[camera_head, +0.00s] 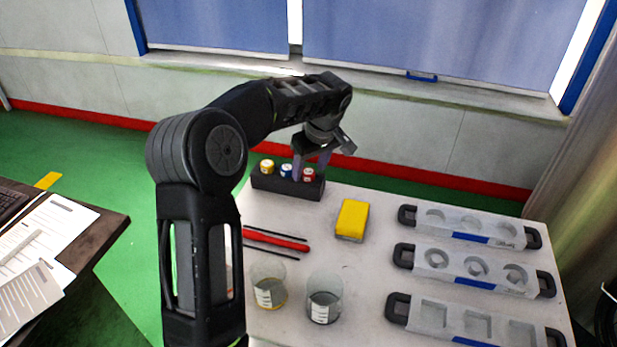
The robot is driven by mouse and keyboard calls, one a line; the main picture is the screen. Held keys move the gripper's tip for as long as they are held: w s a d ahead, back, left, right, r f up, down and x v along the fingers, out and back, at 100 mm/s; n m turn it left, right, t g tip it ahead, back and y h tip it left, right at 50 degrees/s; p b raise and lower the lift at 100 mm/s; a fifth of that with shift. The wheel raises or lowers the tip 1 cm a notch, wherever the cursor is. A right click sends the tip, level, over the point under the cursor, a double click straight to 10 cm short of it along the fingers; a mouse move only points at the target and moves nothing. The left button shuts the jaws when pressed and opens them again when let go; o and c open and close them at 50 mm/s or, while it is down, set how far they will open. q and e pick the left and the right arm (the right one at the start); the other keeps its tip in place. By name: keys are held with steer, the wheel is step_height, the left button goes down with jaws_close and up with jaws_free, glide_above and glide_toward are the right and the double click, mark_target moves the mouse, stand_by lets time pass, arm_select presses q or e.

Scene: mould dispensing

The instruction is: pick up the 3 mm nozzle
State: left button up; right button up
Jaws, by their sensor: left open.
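A black rack (288,188) at the back left of the table holds three nozzles with coloured tops: yellow (267,167), blue (286,170) and red (308,174). No size marking is readable, so I cannot tell which is the 3 mm one. My left gripper (311,166) points down at the rack's right end, open. Its fingers appear on either side of the red-topped nozzle, one in front of the gap between blue and red. I cannot tell whether they touch it. My right gripper is out of view.
A yellow block (352,219) lies right of the rack. A red tool (275,240) with thin black rods lies in front. Two clear beakers (268,287) (324,298) stand near the front. Three grey moulds (470,227) (474,269) (476,322) with black handles fill the right side.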

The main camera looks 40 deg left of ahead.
arm_select(q)
steer(key=shift+c, duration=0.6)
jaws_close()
